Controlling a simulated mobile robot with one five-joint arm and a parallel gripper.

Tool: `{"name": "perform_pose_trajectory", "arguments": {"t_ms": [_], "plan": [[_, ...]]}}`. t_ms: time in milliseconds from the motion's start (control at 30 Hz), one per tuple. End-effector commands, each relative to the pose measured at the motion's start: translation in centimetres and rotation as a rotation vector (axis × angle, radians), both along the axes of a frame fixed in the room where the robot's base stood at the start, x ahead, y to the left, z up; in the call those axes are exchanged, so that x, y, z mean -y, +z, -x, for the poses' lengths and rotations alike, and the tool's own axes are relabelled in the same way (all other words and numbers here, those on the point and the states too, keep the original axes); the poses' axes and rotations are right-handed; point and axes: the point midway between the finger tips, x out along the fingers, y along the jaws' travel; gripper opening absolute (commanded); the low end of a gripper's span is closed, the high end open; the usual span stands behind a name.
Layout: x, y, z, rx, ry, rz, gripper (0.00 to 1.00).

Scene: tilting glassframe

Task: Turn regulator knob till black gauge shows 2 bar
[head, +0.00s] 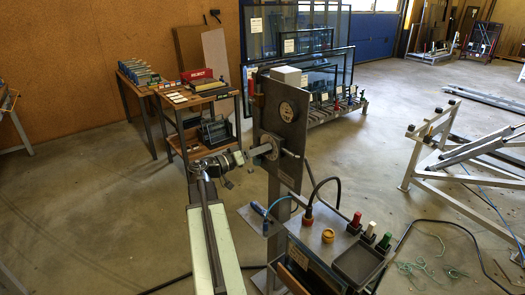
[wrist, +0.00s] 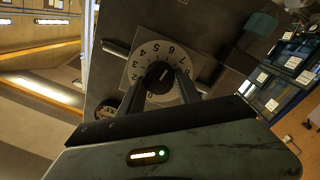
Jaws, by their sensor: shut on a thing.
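A grey upright panel (head: 293,165) stands at the middle of the head view with a round dark gauge (head: 287,109) on its upper part. The gauge's needle is too small to read. My gripper (wrist: 163,80) is shut on the knob, one finger on each side. In the head view my gripper (head: 247,157) reaches the panel from the left, below the gauge. A round dial (wrist: 130,98) at lower left in the wrist view is partly hidden by a finger.
A control box with red, black and green buttons (head: 370,231) and a dark tray (head: 358,262) stands in front of the panel. Cables hang around it. A wooden workbench (head: 205,98) is behind left, framed glass panes (head: 315,75) behind. A white frame (head: 440,160) stands right.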

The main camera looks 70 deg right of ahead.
Motion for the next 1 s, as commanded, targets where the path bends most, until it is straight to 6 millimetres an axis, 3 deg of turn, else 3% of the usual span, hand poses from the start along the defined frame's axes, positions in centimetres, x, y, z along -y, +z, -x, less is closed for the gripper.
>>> {"name": "perform_pose_trajectory", "arguments": {"t_ms": [1000], "plan": [[-0.16,-0.59,0.13,-0.808,-0.001,-0.523,0.00]]}}
